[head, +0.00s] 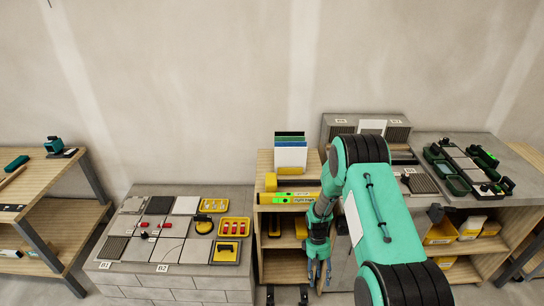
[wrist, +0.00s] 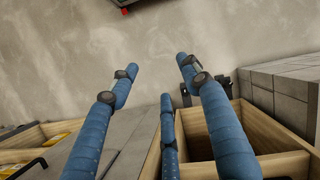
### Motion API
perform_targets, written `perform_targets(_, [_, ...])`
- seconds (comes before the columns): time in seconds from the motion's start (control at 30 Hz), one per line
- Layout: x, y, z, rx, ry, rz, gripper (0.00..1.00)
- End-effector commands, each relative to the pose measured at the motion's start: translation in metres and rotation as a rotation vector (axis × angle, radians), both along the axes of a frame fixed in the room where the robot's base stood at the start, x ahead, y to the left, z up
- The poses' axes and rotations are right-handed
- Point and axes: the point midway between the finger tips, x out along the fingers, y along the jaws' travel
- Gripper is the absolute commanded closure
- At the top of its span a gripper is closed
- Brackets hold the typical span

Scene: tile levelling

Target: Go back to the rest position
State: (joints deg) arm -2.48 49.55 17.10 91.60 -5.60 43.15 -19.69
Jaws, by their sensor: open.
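My gripper (head: 318,272) hangs at the end of my teal and black arm in the head view, in front of the wooden shelf unit (head: 284,262) between the two tiled benches. In the wrist view, its blue fingers (wrist: 157,78) are spread apart with nothing between them. Behind them are the wall, wooden compartments (wrist: 265,160) and a grey block surface. My upper arm hides part of the right bench in the head view.
The left bench (head: 150,285) holds tiles, yellow trays and tools. The right bench (head: 470,145) carries tiles and a dark tool set. A wooden table (head: 45,235) stands far left.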

Motion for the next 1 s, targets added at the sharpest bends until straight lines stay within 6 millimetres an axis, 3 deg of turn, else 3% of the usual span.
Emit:
perform_targets(0.03, [0.003, -0.002, 0.019, 0.0, -0.012, -0.004, 0.53])
perform_targets(0.5, [0.018, -0.004, 0.177, -0.005, -0.155, -0.079, 0.53])
perform_targets(1.0, [-0.007, -0.006, 0.33, -0.001, -0.313, -0.162, 0.53])
